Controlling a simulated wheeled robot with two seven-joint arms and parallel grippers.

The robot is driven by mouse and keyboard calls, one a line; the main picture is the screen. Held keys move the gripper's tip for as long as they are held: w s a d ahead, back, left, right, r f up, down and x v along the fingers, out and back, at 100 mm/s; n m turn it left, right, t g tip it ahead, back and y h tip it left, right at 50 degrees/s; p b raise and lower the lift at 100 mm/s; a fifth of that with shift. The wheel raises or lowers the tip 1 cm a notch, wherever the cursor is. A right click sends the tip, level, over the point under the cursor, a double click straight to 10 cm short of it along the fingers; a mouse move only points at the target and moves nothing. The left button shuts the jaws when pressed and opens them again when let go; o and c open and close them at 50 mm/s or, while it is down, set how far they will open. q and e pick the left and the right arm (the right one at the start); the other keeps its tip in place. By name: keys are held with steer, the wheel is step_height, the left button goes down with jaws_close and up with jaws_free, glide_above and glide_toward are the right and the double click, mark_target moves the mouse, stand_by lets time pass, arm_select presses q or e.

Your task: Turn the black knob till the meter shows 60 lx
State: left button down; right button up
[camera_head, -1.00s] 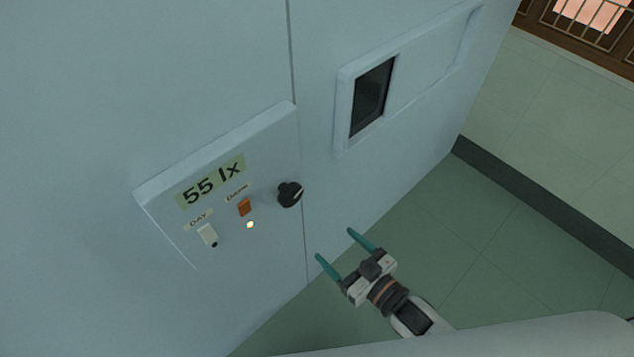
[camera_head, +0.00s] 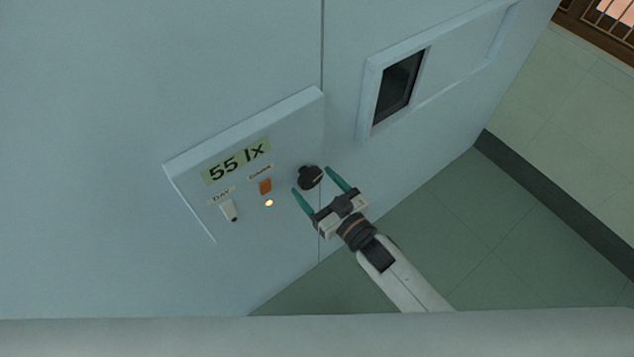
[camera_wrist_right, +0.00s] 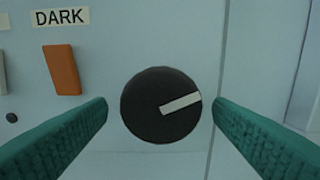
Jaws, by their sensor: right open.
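The black knob (camera_head: 310,177) sits on the right part of a raised wall panel (camera_head: 245,197). In the right wrist view the knob (camera_wrist_right: 160,105) is round, with a white pointer line aimed right and slightly up. The meter (camera_head: 237,162) on the panel reads 55 lx. My right gripper (camera_head: 316,179) is open, its two teal fingers spread to either side of the knob. In the right wrist view a gap shows between the knob and each finger (camera_wrist_right: 255,130). My left gripper is not in view.
Left of the knob are an orange switch (camera_head: 265,187) labelled DARK, a white switch (camera_head: 229,210) labelled DAY and a small lit lamp (camera_head: 269,203). A framed dark window (camera_head: 398,86) is to the upper right. Open green floor (camera_head: 440,220) lies at the right.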

steer(key=shift+w, duration=0.15)
steer(key=shift+c, duration=0.3)
steer(key=c, duration=0.9)
steer(key=shift+n, duration=1)
steer(key=o, duration=1)
steer(key=shift+c, duration=0.2)
steer(key=b+v, duration=0.1)
steer(key=v, duration=1.1)
steer(key=shift+b, duration=0.4)
